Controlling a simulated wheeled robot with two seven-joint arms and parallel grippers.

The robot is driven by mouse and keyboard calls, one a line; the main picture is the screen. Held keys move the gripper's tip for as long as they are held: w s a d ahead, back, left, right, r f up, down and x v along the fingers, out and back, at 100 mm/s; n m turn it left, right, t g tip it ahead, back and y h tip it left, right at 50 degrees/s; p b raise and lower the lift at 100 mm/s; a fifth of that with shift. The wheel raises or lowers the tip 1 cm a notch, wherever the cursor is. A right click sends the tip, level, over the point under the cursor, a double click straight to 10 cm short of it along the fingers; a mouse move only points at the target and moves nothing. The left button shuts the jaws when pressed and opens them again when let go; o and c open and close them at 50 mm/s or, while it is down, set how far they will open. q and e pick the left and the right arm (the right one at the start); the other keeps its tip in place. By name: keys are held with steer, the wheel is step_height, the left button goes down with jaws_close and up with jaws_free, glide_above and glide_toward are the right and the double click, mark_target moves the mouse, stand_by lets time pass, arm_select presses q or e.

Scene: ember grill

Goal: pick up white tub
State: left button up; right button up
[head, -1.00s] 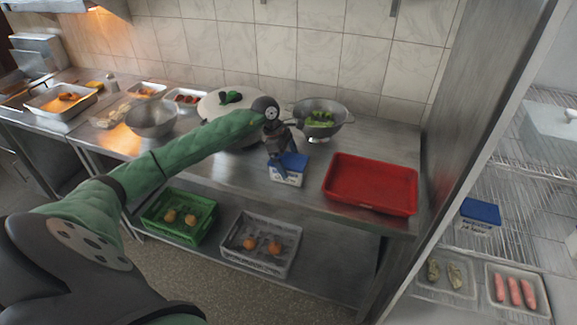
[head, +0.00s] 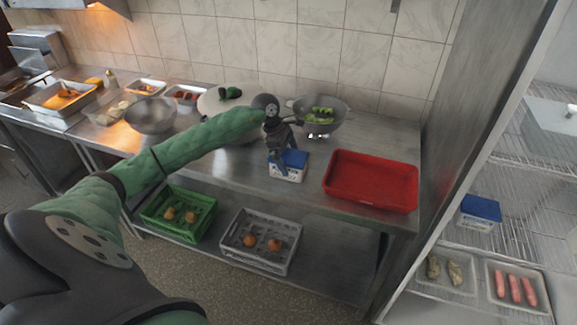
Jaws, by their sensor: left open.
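A white tub (head: 286,174) with a blue lid stands on the steel counter (head: 245,176), left of the red tray. My left gripper (head: 281,166) is open and points down at the tub, overlapping its left part and lid in the picture. Whether the fingers touch the tub cannot be told. A second white tub with a blue lid (head: 480,211) sits on the wire shelf at the right. My right gripper is not in view.
A red tray (head: 371,182) lies right of the tub. A colander with greens (head: 319,116) and a large lidded pot (head: 213,103) stand behind. A steel bowl (head: 151,115) is further left. Green (head: 178,214) and grey (head: 261,241) crates sit on the lower shelf.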

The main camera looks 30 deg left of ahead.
arm_select(q)
steer(key=shift+f+b, duration=0.15)
steer(key=shift+b, duration=0.15)
stand_by(0.5)
steer(key=c, duration=1.4)
